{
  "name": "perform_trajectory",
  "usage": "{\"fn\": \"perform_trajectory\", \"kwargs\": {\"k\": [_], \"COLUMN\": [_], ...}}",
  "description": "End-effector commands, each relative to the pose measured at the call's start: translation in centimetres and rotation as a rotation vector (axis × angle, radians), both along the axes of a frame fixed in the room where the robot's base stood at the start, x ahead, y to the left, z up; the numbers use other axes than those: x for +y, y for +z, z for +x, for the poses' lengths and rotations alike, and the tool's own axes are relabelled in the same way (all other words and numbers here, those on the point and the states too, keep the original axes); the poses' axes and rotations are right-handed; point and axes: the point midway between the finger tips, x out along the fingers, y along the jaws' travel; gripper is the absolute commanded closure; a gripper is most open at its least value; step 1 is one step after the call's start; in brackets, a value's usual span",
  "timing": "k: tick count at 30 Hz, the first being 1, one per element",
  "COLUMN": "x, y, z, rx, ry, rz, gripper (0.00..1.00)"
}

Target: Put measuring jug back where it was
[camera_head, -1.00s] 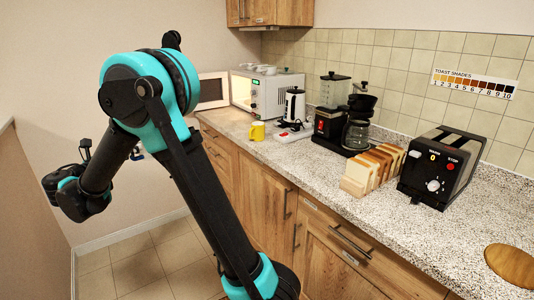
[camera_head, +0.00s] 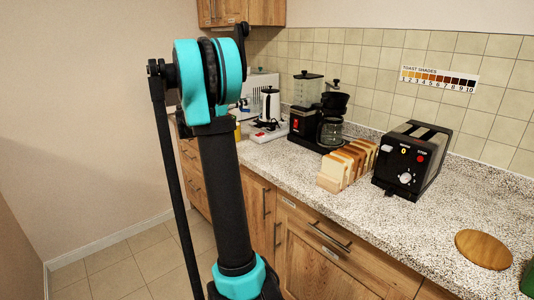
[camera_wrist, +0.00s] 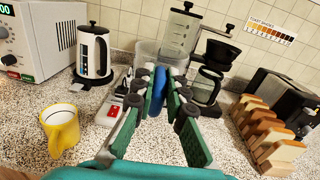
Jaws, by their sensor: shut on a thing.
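In the wrist view my gripper (camera_wrist: 157,78) is shut on the blue handle (camera_wrist: 157,97) of the measuring jug (camera_wrist: 148,52). The jug's body looks clear and pale and shows just beyond the fingertips, partly hidden by them. It overlaps the coffee machine behind it, so its base and any contact with the counter cannot be made out. In the head view my arm hides nearly all of the gripper and jug; only a bit of blue shows beside the arm.
A yellow mug (camera_wrist: 60,128) and a kettle (camera_wrist: 93,52) stand left of the gripper. The coffee machine (camera_head: 305,124) is behind, with the toast rack (camera_head: 346,165) and toaster (camera_head: 412,160) to the right. A round wooden board (camera_head: 484,249) lies at front right. The front counter is mostly clear.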

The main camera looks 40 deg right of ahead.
Motion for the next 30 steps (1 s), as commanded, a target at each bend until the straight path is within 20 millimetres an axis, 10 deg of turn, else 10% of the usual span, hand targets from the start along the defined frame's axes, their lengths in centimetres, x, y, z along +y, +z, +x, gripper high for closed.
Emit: {"fn": "perform_trajectory", "kwargs": {"k": [10, 30], "x": [-4.8, -4.7], "y": [-0.6, -14.8], "z": [-2.4, -2.3], "rx": [-0.003, -0.003], "ry": [-0.052, -0.052], "rz": [0.000, 0.000], "gripper": [1.00, 1.00]}}
